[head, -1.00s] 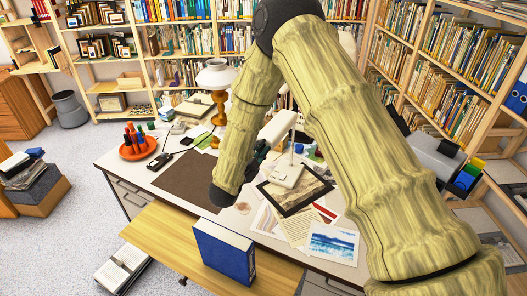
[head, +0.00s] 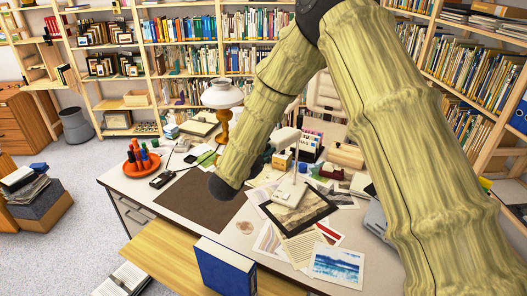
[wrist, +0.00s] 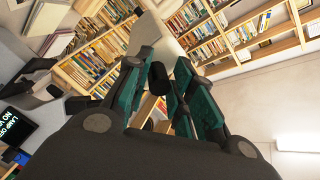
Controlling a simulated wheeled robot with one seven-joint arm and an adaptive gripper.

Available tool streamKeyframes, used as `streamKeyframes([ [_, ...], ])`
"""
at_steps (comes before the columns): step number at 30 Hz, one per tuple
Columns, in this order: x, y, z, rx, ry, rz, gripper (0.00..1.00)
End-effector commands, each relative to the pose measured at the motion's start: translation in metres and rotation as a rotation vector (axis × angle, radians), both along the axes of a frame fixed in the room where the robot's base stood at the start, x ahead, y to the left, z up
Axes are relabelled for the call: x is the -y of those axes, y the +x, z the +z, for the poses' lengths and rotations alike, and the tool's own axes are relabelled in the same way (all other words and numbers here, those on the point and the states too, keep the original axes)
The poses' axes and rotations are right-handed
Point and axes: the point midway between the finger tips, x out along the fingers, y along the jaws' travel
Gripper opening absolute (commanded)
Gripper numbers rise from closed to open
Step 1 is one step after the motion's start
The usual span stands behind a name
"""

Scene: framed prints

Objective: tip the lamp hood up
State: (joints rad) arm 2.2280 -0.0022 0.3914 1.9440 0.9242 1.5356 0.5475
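A small white desk lamp stands on the desk in the head view, with its pale hood (head: 287,135) on a thin stem above a flat white base (head: 287,191). The base rests on a dark-framed print (head: 300,214). My gripper (head: 263,163) is just left of the lamp and below the hood, partly hidden by my arm. In the wrist view my gripper's teal-padded fingers (wrist: 155,75) stand apart with a gap between them. A pale panel (wrist: 150,36) lies just beyond the fingertips and looks like the hood. I cannot tell whether they touch.
An oil-style lamp with a white shade (head: 222,94) stands left of my arm. An orange tray (head: 141,163) of bottles, papers and prints (head: 337,264) lie on the desk. A blue binder (head: 225,266) stands at the front. A dark sign (wrist: 18,125) shows in the wrist view.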

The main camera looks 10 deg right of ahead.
Motion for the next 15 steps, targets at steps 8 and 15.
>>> streamKeyframes([
  [8, 0.0016, 0.0004, -0.0003, -0.001, 0.000, -0.003, 0.41],
  [15, -0.0037, -0.0044, -0.0004, -0.002, 0.000, -0.001, 0.41],
])
